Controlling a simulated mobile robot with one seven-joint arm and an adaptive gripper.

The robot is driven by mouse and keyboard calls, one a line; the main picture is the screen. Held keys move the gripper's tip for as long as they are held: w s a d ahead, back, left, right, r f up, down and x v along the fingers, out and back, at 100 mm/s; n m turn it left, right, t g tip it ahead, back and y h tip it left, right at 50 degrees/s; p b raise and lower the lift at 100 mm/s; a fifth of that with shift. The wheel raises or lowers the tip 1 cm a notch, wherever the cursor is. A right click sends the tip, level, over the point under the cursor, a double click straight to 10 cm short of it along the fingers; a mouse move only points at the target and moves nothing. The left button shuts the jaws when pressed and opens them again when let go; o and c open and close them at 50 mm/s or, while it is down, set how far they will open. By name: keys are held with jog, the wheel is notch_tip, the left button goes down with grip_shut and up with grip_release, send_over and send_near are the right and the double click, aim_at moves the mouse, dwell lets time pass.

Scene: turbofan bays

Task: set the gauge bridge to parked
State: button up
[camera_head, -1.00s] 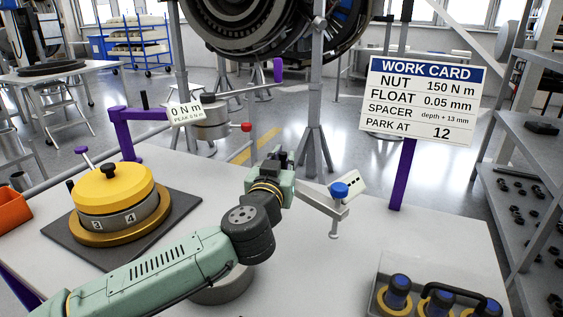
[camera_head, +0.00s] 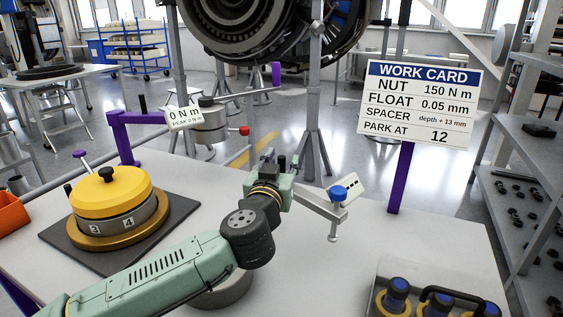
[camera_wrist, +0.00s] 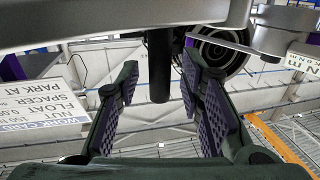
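The gauge bridge (camera_head: 318,205) is a pale grey beam with a blue knob (camera_head: 339,193), a small display and a short leg. It stands at the middle right of the bench, and its left end is hidden behind my gripper (camera_head: 276,161). The display is too small to read. In the wrist view, which is upside down, a grey beam (camera_wrist: 100,22) crosses the top and a black upright handle (camera_wrist: 160,68) sticks out from it. My gripper (camera_wrist: 160,75) is open, with a purple-padded finger on each side of the handle and gaps showing. The work card (camera_head: 420,103) reads PARK AT 12.
A yellow-topped drum (camera_head: 110,198) sits on a dark mat at left. A purple arm (camera_head: 120,135) carries a grey cylinder and a display (camera_head: 184,117) reading 0 N m. A tray of blue-topped parts (camera_head: 455,270) is at front right. The engine (camera_head: 270,35) hangs behind.

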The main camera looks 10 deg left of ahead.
notch_tip(320, 180, up, 10)
dwell(0.5)
jog(key=shift+c, duration=0.5)
